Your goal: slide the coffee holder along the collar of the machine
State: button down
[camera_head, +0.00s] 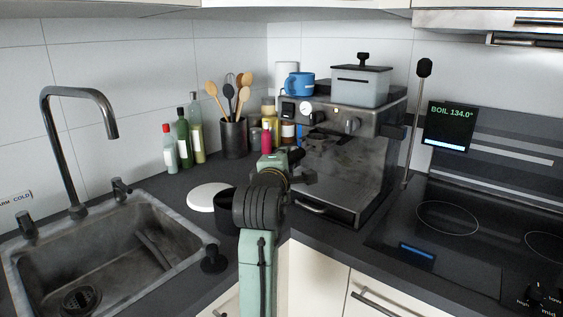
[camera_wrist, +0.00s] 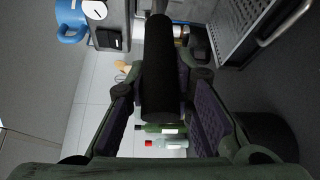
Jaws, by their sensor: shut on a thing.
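The coffee machine (camera_head: 348,150) stands on the counter at the back right, a grey box with knobs and a dial. My gripper (camera_head: 292,163) is at its left front side, partly hidden by my arm. In the wrist view, the coffee holder's thick black handle (camera_wrist: 162,75) runs between the two fingers of my gripper (camera_wrist: 162,88), which is shut on it. A thin metal neck (camera_wrist: 159,6) continues from the handle towards the machine. The collar and the holder's basket cannot be made out.
A sink (camera_head: 110,245) is at the left and a hob (camera_head: 460,225) at the right. Bottles (camera_head: 183,135), a utensil pot (camera_head: 234,138) and jars stand behind my arm.

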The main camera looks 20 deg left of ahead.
aim_at(303, 149)
jog(key=shift+w+d+r, duration=0.1)
jog(key=shift+w+d, duration=0.05)
jog(key=shift+w, duration=0.1)
jog(key=shift+s, duration=0.2)
jog(key=shift+s+a, duration=0.25)
jog(key=shift+s, duration=0.25)
jog(key=shift+s+a, duration=0.2)
jog(key=shift+s, duration=0.3)
jog(key=shift+w+d, duration=0.25)
jog(key=shift+w, duration=0.4)
dwell(0.6)
jog(key=shift+w+d, duration=0.25)
jog(key=shift+w, duration=0.4)
jog(key=shift+w+d, duration=0.2)
jog(key=shift+w, duration=0.5)
jog(key=shift+w+d+r, duration=0.1)
jog(key=shift+w+d, duration=0.2)
jog(key=shift+w, duration=0.55)
jog(key=shift+w+d+f, duration=0.1)
jog(key=shift+w+d, duration=0.2)
jog(key=shift+w, duration=0.5)
jog(key=shift+w+d+r, duration=0.1)
jog(key=shift+w+d, duration=0.2)
jog(key=shift+w, duration=0.55)
jog(key=shift+w+d, duration=0.1)
